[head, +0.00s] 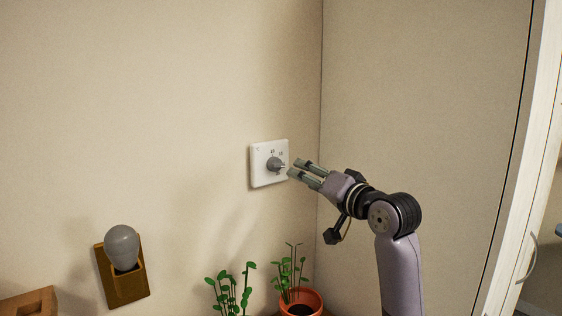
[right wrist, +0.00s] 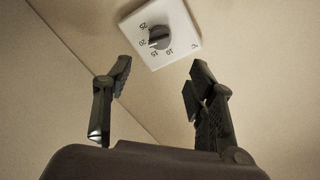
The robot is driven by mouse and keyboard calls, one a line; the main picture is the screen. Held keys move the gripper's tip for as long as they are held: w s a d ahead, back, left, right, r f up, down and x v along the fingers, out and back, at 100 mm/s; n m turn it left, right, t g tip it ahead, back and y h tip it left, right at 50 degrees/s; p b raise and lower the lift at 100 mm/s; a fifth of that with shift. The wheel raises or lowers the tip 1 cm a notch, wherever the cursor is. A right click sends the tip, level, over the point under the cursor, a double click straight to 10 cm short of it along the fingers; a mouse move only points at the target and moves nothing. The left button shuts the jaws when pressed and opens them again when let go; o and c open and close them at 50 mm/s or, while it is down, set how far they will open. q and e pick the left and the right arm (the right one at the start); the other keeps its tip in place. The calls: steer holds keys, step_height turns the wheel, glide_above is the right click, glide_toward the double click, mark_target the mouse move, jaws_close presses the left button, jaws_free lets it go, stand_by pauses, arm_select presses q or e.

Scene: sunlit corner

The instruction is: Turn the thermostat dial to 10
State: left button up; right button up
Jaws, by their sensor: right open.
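The thermostat (head: 256,176) is a white square plate on the wall near the corner, with a grey round dial (head: 273,164) in its middle. In the right wrist view the dial (right wrist: 159,37) is ringed by the numbers 25, 20, 15 and 10, and its pointer appears to be at about 20. My right gripper (head: 295,168) is open and empty just to the right of the dial in the head view. In the right wrist view the open fingers (right wrist: 157,82) stand apart, with the thermostat beyond the gap between them. My left gripper is out of view.
A grey bulb (head: 122,247) in a brown wooden holder stands lower left. Green plants (head: 230,291) and an orange pot (head: 314,298) are below the thermostat. A wall corner is close to its right. The wall around the plate is bare.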

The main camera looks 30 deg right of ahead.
mark_target(279, 166)
steer(key=w+p, duration=0.2)
steer(key=w, duration=0.3)
steer(key=w+p, duration=0.2)
steer(key=w, duration=0.3)
steer(key=shift+w+d+r, duration=0.1)
steer(key=shift+d+r, duration=0.05)
steer(key=shift+w+f+p, duration=0.2)
steer(key=shift+w+p, duration=0.1)
steer(key=shift+w, duration=0.45)
steer(key=c, duration=1.1)
